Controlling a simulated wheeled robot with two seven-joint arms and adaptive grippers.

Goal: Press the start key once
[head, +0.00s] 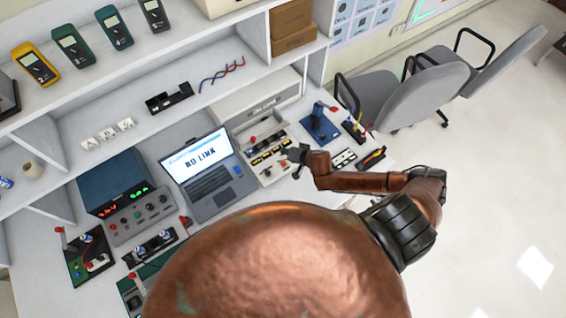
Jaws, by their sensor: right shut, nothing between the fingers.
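My right gripper (293,154) is shut and empty. It is at the right side of the light grey chassis (245,127), close to its front panel of dark modules, yellow strips and red knobs. I cannot tell whether the fingertips touch anything. The start key cannot be made out at this size, and part of the panel's right end is hidden by the gripper. An open laptop (197,165) left of the chassis reads "NO LINK". My left gripper is not in view.
A blue instrument box (113,182) with knobs stands at the left. Small boards with red levers lie in front of it. A blue fixture (320,124) stands right of the chassis. Handheld meters (73,46) line the shelf. Grey chairs (425,88) stand beyond the bench.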

